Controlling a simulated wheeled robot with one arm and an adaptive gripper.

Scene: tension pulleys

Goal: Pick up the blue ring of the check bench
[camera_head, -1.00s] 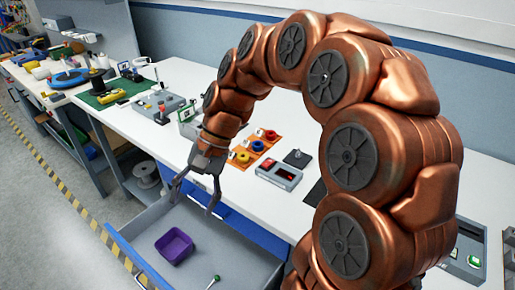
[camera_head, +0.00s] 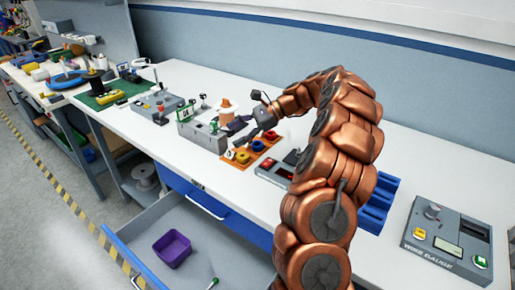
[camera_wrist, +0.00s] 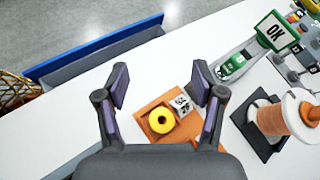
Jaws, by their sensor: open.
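The blue ring (camera_head: 257,146) lies on an orange board (camera_head: 228,161) on the bench, between a yellow ring (camera_head: 242,157) and a red ring (camera_head: 270,136). My gripper (camera_head: 236,135) is open and empty, above and close to the board. In the wrist view my gripper (camera_wrist: 160,84) has its fingers spread apart. The yellow ring (camera_wrist: 161,121) shows between and below the fingers there, on the orange board (camera_wrist: 150,104) beside a small printed tag (camera_wrist: 181,104). The blue and red rings are out of sight in the wrist view, where my gripper body covers the lower middle.
A grey device with a red display (camera_head: 274,172) sits right of the board. An open drawer with a purple bin (camera_head: 172,248) is below.

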